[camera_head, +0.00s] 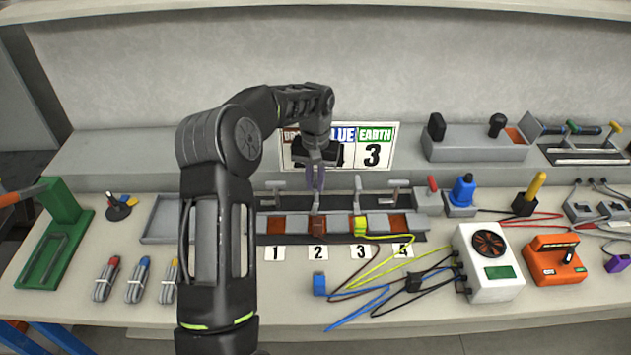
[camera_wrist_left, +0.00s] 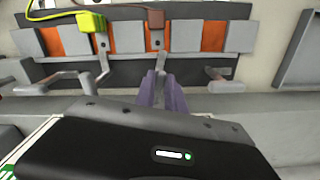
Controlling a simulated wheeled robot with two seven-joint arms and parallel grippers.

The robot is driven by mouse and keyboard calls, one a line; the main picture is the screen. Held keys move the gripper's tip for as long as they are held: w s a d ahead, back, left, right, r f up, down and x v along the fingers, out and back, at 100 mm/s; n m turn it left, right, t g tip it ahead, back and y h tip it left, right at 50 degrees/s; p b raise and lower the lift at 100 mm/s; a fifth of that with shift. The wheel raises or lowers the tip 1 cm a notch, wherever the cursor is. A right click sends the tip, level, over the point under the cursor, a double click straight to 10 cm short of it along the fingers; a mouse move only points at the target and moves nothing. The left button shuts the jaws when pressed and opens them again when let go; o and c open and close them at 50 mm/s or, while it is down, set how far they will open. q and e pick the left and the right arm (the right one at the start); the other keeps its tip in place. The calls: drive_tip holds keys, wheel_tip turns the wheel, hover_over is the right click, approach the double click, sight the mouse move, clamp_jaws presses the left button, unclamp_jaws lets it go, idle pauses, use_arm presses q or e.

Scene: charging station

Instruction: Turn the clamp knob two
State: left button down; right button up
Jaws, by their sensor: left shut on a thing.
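Clamp knob two (camera_head: 316,203) is a grey handle above label 2 (camera_head: 318,253). It also shows in the left wrist view (camera_wrist_left: 161,62). My left gripper (camera_head: 316,183) reaches down to it from behind, its purple fingers shut on the knob's upper part. In the wrist view the fingers (camera_wrist_left: 160,88) hide the knob's end. A brown connector (camera_wrist_left: 155,30) sits in slot two. My right gripper is in neither view.
Clamp handle one (camera_head: 275,188) and clamp handle three (camera_head: 357,190) stand close on either side. A yellow connector (camera_head: 360,226) sits at slot three. Loose cables and a white fan box (camera_head: 489,265) lie front right. An empty grey tray (camera_head: 160,220) is left.

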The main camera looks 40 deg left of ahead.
use_arm(q)
drive_tip(key=shift+d+f+n+b, duration=0.1)
drive_tip(key=shift+n+b, duration=0.3)
drive_tip(key=shift+n, duration=0.2)
drive_tip(key=shift+w+d+n, duration=0.1)
drive_tip(key=shift+n, duration=0.8)
drive_tip(key=c, duration=1.4)
unclamp_jaws()
drive_tip(key=shift+r, duration=0.2)
